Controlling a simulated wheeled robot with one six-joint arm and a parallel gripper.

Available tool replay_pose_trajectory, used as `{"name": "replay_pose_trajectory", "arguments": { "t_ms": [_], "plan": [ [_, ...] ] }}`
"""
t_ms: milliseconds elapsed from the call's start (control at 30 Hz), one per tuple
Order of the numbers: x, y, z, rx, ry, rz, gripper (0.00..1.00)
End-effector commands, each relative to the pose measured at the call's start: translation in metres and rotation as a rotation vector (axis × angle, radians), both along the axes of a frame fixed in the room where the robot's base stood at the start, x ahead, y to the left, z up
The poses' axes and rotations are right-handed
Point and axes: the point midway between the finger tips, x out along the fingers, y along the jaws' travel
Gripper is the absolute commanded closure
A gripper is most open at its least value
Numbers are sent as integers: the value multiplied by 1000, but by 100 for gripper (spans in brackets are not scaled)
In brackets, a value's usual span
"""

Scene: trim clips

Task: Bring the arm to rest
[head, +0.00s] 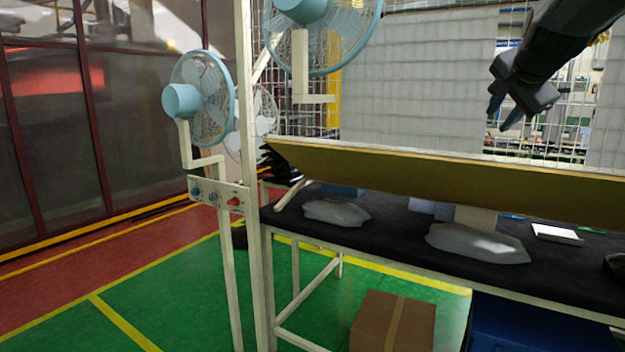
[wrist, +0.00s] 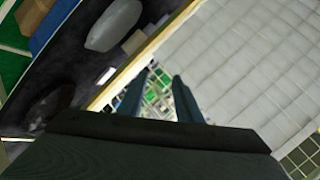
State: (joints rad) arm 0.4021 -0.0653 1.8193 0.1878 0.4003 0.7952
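My gripper (head: 503,112) is at the upper right of the head view, on the end of my dark arm. Its two blue fingers point down and to the left, above the wooden board of the workbench. In the wrist view my gripper (wrist: 157,95) shows two fingers standing apart with nothing between them. It is open and touches nothing that I can see.
A black-topped workbench (head: 400,240) carries grey, bag-like pieces (head: 478,243). Blue fans (head: 200,98) are at left. A cardboard box (head: 393,322) is on the floor. Green floor at left is clear.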

Motion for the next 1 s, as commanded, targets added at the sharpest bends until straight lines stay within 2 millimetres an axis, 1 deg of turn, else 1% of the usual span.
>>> {"name": "replay_pose_trajectory", "arguments": {
  "t_ms": [33,67,100,167,200,267,300,367,400,467,500,567,600,667,700,800,900,1000],
  "plan": [
    [-1,18,-34,-20,64,52,69],
    [-3,28,-52,-36,102,85,69],
    [-7,41,-76,-56,151,129,69],
    [-15,60,-112,-89,224,199,69],
    [-22,74,-135,-109,273,248,69],
    [-34,93,-170,-142,345,324,69],
    [-44,106,-193,-163,390,377,69],
    [-61,126,-225,-194,459,459,69],
    [-74,138,-246,-216,504,516,69],
    [-96,157,-277,-247,572,604,69],
    [-112,168,-297,-267,615,665,69],
    [-138,185,-325,-298,680,759,69],
    [-156,195,-341,-317,719,821,69],
    [-182,207,-363,-344,774,910,69],
    [-199,214,-376,-359,807,966,69],
    [-234,226,-399,-389,869,1079,69],
    [-257,233,-412,-408,908,1154,69],
    [-268,236,-418,-418,924,1187,69]
  ]
}}
